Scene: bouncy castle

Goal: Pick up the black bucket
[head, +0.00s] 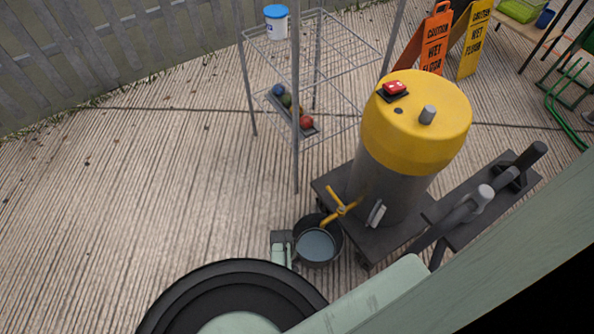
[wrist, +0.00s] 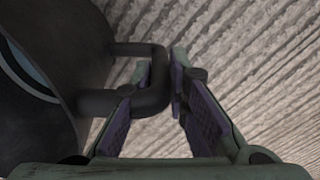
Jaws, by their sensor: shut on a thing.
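The black bucket (head: 304,228) is at the lower middle of the head view, beneath the yellow tap, with a grey-blue round surface inside. In the wrist view its dark side (wrist: 60,70) fills the left, with a looped side handle (wrist: 128,102) sticking out to the right. My gripper (wrist: 168,78) is shut on that handle, one padded finger on each side of it. In the head view my gripper (head: 284,246) is at the bucket's left side. I cannot tell whether the bucket touches the floor.
A grey tank with a yellow top (head: 420,120) stands on a dark wheeled cart (head: 330,188) right beside the bucket. Its yellow tap (head: 341,208) overhangs the bucket's rim. A wire rack (head: 297,150) stands behind. The plank floor (head: 150,190) at left is clear.

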